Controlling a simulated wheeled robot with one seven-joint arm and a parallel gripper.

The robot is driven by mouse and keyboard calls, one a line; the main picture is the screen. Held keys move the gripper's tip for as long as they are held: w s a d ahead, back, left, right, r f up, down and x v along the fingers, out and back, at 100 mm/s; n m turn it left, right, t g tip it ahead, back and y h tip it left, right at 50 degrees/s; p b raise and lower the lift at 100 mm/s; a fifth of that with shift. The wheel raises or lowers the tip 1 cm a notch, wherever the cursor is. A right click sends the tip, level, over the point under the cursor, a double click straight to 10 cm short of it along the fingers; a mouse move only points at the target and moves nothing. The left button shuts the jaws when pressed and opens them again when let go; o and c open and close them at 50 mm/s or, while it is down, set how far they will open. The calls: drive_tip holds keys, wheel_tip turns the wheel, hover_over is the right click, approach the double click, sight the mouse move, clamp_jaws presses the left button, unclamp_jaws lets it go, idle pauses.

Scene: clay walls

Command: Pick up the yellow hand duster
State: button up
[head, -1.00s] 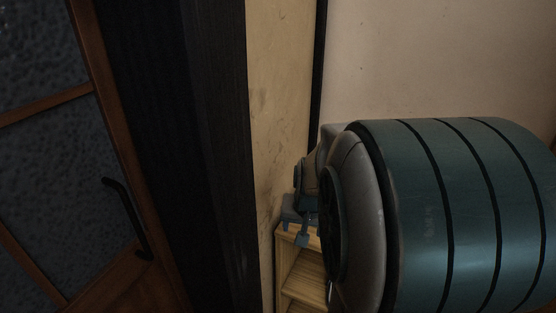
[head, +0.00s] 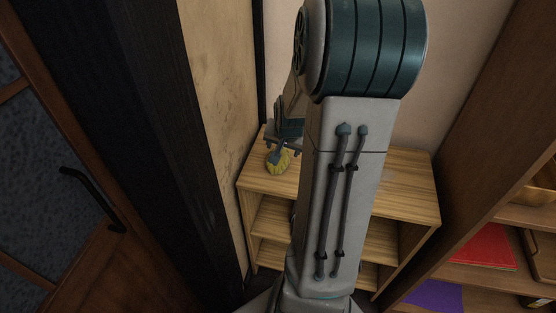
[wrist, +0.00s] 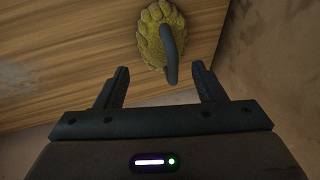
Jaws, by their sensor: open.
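The yellow hand duster (head: 278,161) lies on the top of a wooden shelf unit, near its left end. In the wrist view the duster (wrist: 153,36) shows a shaggy oval yellow head with a dark curved handle, which points down toward my gripper. My gripper (wrist: 160,76) is open, one finger on each side of the handle's end in the picture. Whether the handle is at finger depth I cannot tell. In the head view my gripper (head: 283,152) is just above the duster, and partly hides it.
The wooden shelf unit (head: 410,190) has open compartments and a bare top at right. A clay wall (head: 215,75) stands close on the left, with a dark post and a door with a black handle (head: 92,198). A brown bookcase (head: 490,200) stands at right.

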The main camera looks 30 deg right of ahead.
sight(282, 151)
drive_tip(key=shift+w+d+b+x, duration=0.15)
drive_tip(key=shift+b+x, duration=0.25)
drive_tip(key=shift+x, duration=1.15)
drive_tip(key=shift+w+d+b+x, duration=0.15)
drive_tip(key=shift+b+x, duration=0.2)
drive_tip(key=shift+x, duration=1.2)
drive_tip(key=shift+r, duration=0.15)
drive_tip(key=c, duration=0.7)
